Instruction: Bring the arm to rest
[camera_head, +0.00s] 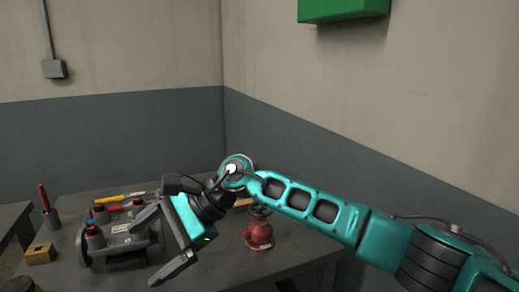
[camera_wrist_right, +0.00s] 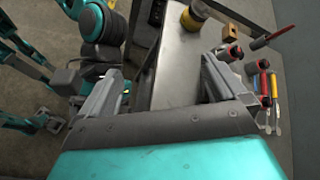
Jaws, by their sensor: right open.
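My right arm (camera_head: 310,205) reaches in from the right in the head view, bent at a raised joint. My right gripper (camera_head: 159,242) points down and left over the workbench (camera_head: 215,272), in front of a grey slotted carrier (camera_head: 125,252). Its jaws are apart with nothing between them. In the right wrist view the open gripper (camera_wrist_right: 161,72) has bare bench surface showing between its fingers. The near finger hides part of the carrier in the head view.
A red bottle-like item (camera_head: 258,236) stands on the bench beside the arm. A wooden block (camera_head: 41,254) and a cup with a red-handled tool (camera_head: 48,212) stand at the left. Yellow and red screwdrivers (camera_head: 125,199) lie behind the carrier. Walls close the back and right.

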